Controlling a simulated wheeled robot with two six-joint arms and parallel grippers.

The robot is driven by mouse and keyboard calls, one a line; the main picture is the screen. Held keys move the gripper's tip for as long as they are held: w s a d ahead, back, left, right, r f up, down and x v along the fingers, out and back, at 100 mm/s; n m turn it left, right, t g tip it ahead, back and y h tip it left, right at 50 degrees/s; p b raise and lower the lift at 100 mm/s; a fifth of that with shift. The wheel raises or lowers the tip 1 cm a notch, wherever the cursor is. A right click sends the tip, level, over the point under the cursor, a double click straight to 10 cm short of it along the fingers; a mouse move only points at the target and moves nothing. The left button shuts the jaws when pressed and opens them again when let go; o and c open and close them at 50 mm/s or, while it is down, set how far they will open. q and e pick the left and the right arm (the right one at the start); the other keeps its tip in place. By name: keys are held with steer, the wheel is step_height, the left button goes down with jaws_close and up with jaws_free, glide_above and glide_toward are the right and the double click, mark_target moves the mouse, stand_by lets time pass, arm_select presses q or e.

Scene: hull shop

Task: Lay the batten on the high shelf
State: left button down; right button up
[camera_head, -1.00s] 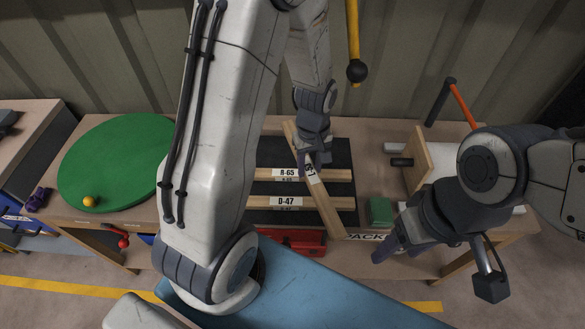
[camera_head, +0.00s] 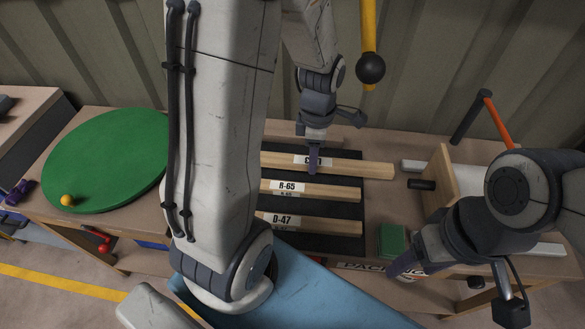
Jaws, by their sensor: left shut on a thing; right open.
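A pale wooden batten (camera_head: 372,169) with a white label lies across the picture, nearly level, above or at the back of a black board (camera_head: 335,208). My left gripper (camera_head: 314,163) comes down from above and is shut on this batten near its label. Two other battens lie in front of it on the board, one labelled R-65 (camera_head: 335,191) and one labelled D-47 (camera_head: 335,227). My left arm hides their left ends. My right gripper (camera_head: 402,266) is open and empty near the table's front edge. I cannot make out a high shelf.
A green round board (camera_head: 110,155) with a yellow ball (camera_head: 67,200) is at the left. A green block (camera_head: 392,240), an upright wooden panel (camera_head: 440,178) and an orange-handled hammer (camera_head: 497,118) are at the right. A yellow rod with a black ball (camera_head: 370,68) hangs above the table.

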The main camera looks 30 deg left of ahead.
arm_select(q)
steer(key=a+f, duration=0.1)
steer(key=a, duration=0.1)
steer(key=w+a+f, duration=0.1)
steer(key=a+f, duration=0.1)
steer(key=a, duration=0.1)
steer(key=w+a+f, duration=0.1)
steer(key=a, duration=0.1)
steer(key=shift+w+a+f+b, duration=0.1)
steer(key=shift+a+f+b, duration=0.1)
steer(key=shift+f+b, duration=0.15)
steer(key=shift+a+f, duration=0.1)
steer(key=shift+f, duration=1.95)
steer(key=shift+b, duration=0.3)
steer(key=shift+f, duration=0.2)
steer(key=shift+c, duration=2.2)
jaws_free()
steer(key=shift+r, duration=0.1)
